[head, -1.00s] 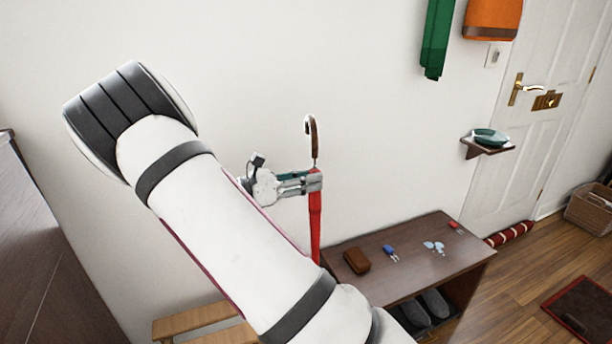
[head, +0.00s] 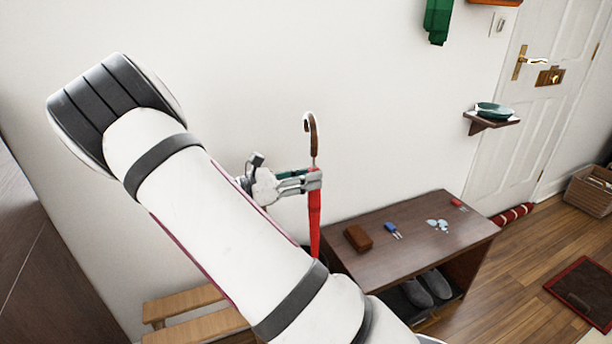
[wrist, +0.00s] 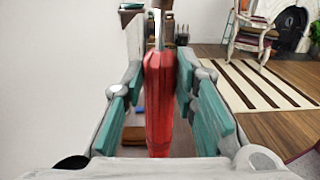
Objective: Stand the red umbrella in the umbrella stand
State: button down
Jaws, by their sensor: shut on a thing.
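The red umbrella (head: 314,212) hangs upright with its brown hooked handle (head: 311,135) at the top. My gripper (head: 312,181) is shut on it just below the handle. In the wrist view the red umbrella (wrist: 158,100) stands between the teal finger pads of my gripper (wrist: 160,108). The umbrella's lower end is hidden behind my arm in the head view. I cannot make out the umbrella stand; a dark shape beside the umbrella's lower part is mostly covered.
A dark wooden bench (head: 420,238) stands right of the umbrella, with a brown wallet (head: 358,238), blue keys (head: 391,229) and grey slippers (head: 428,288) below. A light wooden step (head: 190,318) stands at lower left. A wall shelf (head: 490,122) holds a teal dish (head: 493,110).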

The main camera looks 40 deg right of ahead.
notch_tip(320, 180, down, 25)
jog(key=b, duration=1.2)
dwell(0.8)
jog(key=c, duration=1.2)
grip_release()
jog(key=v, duration=1.2)
jog(key=shift+a, duration=0.1)
